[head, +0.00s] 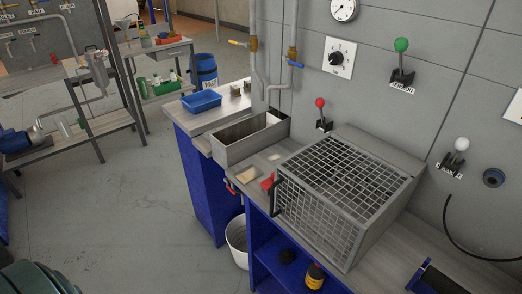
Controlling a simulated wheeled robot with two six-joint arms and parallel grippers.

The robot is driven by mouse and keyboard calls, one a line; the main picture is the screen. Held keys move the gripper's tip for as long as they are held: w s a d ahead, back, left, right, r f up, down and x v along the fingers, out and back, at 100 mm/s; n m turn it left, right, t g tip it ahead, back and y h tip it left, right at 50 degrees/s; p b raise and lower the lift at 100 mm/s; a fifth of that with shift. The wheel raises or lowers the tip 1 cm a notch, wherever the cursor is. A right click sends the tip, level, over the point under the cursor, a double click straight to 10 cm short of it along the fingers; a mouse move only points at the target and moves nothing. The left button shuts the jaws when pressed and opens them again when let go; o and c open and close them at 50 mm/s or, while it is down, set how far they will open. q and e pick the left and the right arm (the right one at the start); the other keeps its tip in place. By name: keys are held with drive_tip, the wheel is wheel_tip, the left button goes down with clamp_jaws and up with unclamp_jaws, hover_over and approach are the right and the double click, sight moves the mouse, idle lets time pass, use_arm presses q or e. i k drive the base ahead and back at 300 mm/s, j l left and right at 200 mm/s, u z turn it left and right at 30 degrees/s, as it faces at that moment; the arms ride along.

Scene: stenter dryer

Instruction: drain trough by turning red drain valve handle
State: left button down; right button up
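The open grey metal trough (232,151) stands on the bench with the blue front, in the middle of the head view. A small red valve handle (229,186) shows low on the bench front, below and in front of the trough, above a white bucket (237,240) on the floor. The handle is small here, so I cannot tell its exact angle. The water level inside the trough cannot be made out. Neither of my grippers shows in this view.
A wire-mesh-topped box (345,185) sits right of the trough. Wall levers with red (320,103), green (401,45) and white (461,144) knobs stand behind. A blue tray (201,101) is beyond the trough.

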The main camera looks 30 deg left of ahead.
sight(233, 191)
drive_tip(key=u, duration=1.15)
drive_tip(key=i+u, duration=0.1)
